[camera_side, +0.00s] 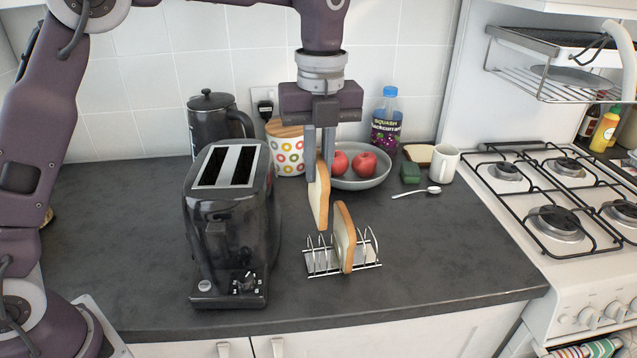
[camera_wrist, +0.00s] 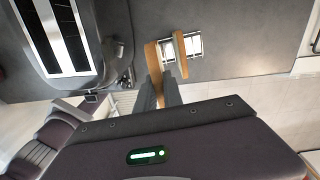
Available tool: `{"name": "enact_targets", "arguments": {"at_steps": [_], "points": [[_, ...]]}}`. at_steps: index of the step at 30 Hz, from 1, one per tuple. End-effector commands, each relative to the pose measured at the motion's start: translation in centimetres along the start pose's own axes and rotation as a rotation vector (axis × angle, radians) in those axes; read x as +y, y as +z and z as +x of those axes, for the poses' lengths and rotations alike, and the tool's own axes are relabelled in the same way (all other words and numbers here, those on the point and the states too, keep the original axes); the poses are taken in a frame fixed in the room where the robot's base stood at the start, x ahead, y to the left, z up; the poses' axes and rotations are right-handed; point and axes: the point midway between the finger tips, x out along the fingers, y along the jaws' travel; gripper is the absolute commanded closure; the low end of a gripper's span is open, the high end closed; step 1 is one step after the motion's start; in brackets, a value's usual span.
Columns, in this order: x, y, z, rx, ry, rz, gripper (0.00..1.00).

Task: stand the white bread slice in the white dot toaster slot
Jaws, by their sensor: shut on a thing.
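My gripper (camera_side: 319,158) is shut on a bread slice (camera_side: 318,197) with a pale face and brown crust. The slice hangs upright, above and just left of the toast rack. In the wrist view the held slice (camera_wrist: 152,58) shows edge-on beyond the fingers (camera_wrist: 166,92). The black toaster (camera_side: 230,225) stands to the left, with two dark slots, a left slot (camera_side: 213,166) and a right slot (camera_side: 242,166), both looking empty. A pale round mark (camera_side: 204,285) shows low on its front, left of a dark control. I cannot tell which slot it marks.
A wire toast rack (camera_side: 365,262) holds another slice (camera_side: 344,238). A further slice (camera_side: 416,153) lies behind a white mug (camera_side: 444,163). A fruit bowl (camera_side: 365,180), a dotted canister (camera_side: 288,150) and a black press (camera_side: 211,115) stand behind. The counter right of the rack is clear.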

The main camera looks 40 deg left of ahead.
Motion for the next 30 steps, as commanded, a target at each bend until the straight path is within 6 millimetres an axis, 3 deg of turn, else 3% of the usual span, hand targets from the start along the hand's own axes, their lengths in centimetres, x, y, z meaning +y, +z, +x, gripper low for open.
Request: {"name": "enact_targets", "arguments": {"at_steps": [16,20,24,30], "points": [[0.6,0.8,-1.6,-0.007,-0.007,0.006,1.0],[3.2,3.6,-3.7,-0.037,-0.024,0.038,1.0],[7.3,7.0,-6.4,-0.084,-0.039,0.093,1.0],[11.6,9.4,-8.8,-0.133,-0.036,0.152,1.0]]}}
